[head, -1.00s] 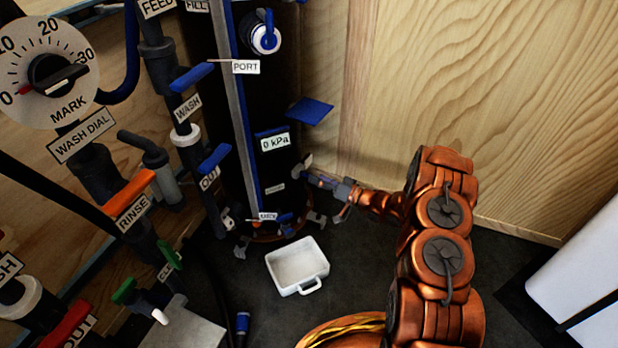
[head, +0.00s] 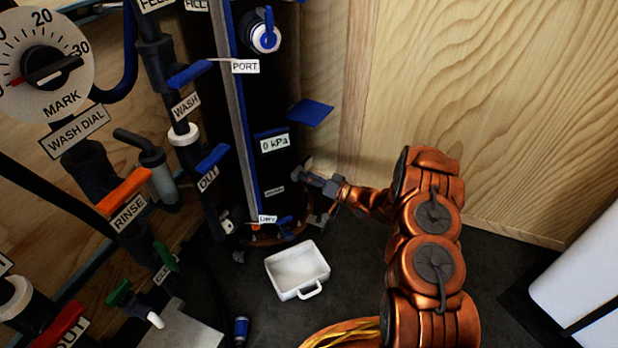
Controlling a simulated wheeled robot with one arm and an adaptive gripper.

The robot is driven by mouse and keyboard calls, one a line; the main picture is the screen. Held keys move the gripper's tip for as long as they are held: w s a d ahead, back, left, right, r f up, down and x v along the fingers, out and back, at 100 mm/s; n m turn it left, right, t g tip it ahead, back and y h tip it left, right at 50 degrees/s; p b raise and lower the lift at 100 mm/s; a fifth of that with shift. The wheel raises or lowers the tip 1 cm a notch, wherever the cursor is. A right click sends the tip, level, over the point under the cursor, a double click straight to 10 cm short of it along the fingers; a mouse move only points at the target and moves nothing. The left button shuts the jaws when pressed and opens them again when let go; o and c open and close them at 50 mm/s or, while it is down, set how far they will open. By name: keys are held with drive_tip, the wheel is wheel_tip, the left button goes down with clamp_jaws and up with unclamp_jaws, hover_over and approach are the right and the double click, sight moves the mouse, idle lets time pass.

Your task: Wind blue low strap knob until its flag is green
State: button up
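The tall black blue-trimmed filter housing (head: 228,120) stands left of my arm. Low on it is a small white label that seems to read LOW (head: 267,219). A small blue part, apparently the low strap knob (head: 285,221), is right of this label. A small orange-red patch, possibly its flag (head: 256,227), shows just below the label. My gripper (head: 312,182) is at the right side of the housing, above and right of the blue part. It looks apart from that part, but depth is unclear. Its fingertips are small and dark, so whether they are open is unclear.
A white tray (head: 284,290) lies on the dark floor below the housing. A blue flap (head: 310,112) juts out above my gripper. Pipes with WASH, OUT and RINSE handles crowd the left. A wooden wall (head: 500,110) stands close behind my arm.

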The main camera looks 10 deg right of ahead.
drive_tip(key=c, duration=0.7)
drive_tip(key=shift+o, duration=0.2)
drive_tip(key=shift+r+p, duration=0.15)
drive_tip(key=shift+p, duration=0.6)
drive_tip(key=n+p, duration=0.1)
drive_tip(key=p, duration=0.1)
drive_tip(key=shift+a+r+n+p, duration=0.1)
drive_tip(key=shift+n+p, duration=0.3)
drive_tip(key=n+p, duration=0.3)
drive_tip(key=shift+s+a+f+n+p, duration=0.15)
drive_tip(key=shift+f+n+p, duration=0.05)
drive_tip(key=shift+n+p, duration=0.4)
drive_tip(key=o, duration=1.2)
drive_tip(key=shift+c, duration=0.2)
